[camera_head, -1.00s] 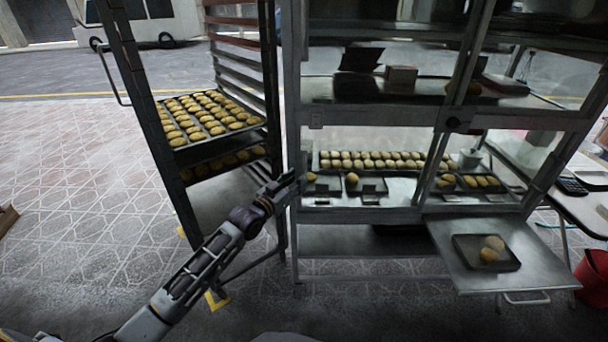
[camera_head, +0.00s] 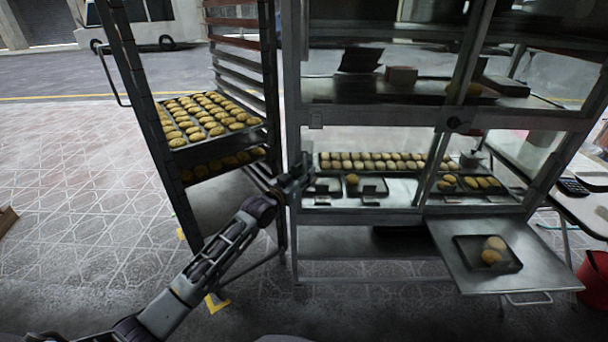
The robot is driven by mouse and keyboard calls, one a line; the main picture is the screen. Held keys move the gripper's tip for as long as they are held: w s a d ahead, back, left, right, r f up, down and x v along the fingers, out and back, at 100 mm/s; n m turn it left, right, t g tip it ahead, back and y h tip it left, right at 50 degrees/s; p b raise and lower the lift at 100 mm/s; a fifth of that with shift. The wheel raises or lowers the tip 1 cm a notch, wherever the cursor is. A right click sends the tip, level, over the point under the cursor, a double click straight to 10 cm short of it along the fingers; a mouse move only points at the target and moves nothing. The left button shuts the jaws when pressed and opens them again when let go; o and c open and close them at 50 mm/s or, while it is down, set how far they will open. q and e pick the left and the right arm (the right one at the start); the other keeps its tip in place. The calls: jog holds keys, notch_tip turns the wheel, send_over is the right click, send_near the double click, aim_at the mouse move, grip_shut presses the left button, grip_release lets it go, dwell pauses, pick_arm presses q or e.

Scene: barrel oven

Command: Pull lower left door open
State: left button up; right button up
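The lower left door (camera_head: 395,200) is a glass panel on the front left of the metal display cabinet (camera_head: 370,118). Trays of small rolls show behind it, and it looks shut. My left gripper (camera_head: 303,172) is at the left edge of this door, in front of the cabinet's left post. The gripper is small and dark against the frame. I cannot tell whether its fingers are open or shut, or whether they touch the door. My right gripper is not in view.
A tall rack (camera_head: 160,125) with trays of rolls (camera_head: 207,118) stands left of the cabinet, close to my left arm. A shelf (camera_head: 462,262) with a dark tray (camera_head: 487,253) juts out at lower right. A red bucket (camera_head: 594,272) is at the right edge.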

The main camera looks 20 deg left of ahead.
pick_arm(q)
jog(key=shift+c, duration=0.3)
grip_shut()
jog(key=shift+d, duration=0.15)
